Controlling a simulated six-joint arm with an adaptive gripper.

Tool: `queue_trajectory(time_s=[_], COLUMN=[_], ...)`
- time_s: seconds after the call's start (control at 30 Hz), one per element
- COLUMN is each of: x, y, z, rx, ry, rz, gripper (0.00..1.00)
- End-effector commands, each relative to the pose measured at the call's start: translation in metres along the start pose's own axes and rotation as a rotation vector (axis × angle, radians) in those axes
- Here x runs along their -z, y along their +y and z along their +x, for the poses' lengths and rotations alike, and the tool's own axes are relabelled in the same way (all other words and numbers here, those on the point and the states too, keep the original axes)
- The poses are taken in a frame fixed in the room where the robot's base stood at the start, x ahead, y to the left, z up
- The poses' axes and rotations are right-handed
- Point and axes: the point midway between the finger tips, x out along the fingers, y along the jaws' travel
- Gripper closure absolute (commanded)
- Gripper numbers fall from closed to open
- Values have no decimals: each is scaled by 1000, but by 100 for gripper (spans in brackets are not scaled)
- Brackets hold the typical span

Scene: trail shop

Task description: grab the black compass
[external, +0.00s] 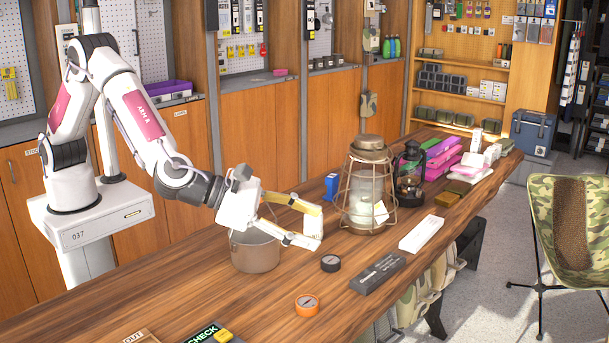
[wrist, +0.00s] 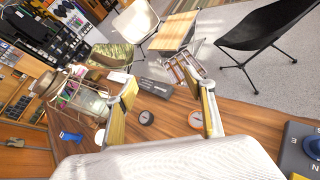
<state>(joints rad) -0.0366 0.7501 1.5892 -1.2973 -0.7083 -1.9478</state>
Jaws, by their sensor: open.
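The black compass (external: 330,263) is a small round black disc lying flat on the wooden counter, right of the metal pot. In the wrist view the black compass (wrist: 146,118) shows between my fingers, nearer the left one. My gripper (external: 312,226) is open and empty, above the counter and up and left of the compass in the external view. Its two fingers also show spread wide in the wrist view (wrist: 165,95). An orange compass (external: 307,305) lies nearer the front edge; in the wrist view it (wrist: 196,119) is beside the right finger.
A metal pot (external: 255,250) stands below my wrist. A large caged lantern (external: 369,190) stands behind the compass, with a small blue item (external: 331,187) beside it. A dark grey box (external: 378,273) and a white box (external: 421,234) lie to the right. Bare counter surrounds the compass.

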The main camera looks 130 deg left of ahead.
Motion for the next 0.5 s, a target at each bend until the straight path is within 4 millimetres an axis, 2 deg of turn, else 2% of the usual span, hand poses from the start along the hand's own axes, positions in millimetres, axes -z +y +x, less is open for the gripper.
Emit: queue_trajectory(time_s=[0.03, 0.2, 0.5], x=[13, 52, 127], y=[2, 15, 38], z=[9, 32, 57], rx=[-34, -157, -385], ry=[14, 46, 71], rz=[-42, -197, -436], gripper=[46, 46, 46])
